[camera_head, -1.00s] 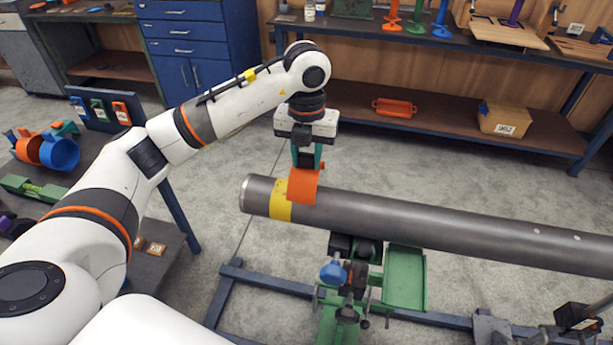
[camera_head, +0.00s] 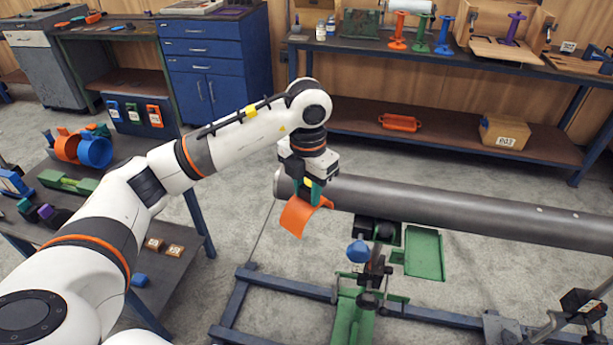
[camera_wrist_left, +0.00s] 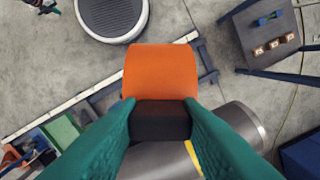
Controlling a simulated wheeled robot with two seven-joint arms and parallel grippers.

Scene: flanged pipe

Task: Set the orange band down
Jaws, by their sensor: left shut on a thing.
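My left gripper (camera_head: 311,190) is shut on the orange band (camera_head: 299,215), a curved strip that hangs below the fingers. In the head view it is in front of the pipe (camera_head: 440,205) near its left end. In the left wrist view, the band (camera_wrist_left: 160,70) extends beyond the teal fingers (camera_wrist_left: 160,108). The pipe (camera_wrist_left: 240,122) passes beneath them, with a bit of a yellow mark (camera_wrist_left: 192,155) showing. Whether the band touches the pipe is unclear. My right gripper is not in view.
A side table at left holds another orange ring (camera_head: 67,146), a blue ring (camera_head: 95,152) and a green tool (camera_head: 67,182). Below the pipe are a green tray (camera_head: 424,254), a blue knob (camera_head: 358,251) and a blue floor frame (camera_head: 290,282). Open floor lies between table and frame.

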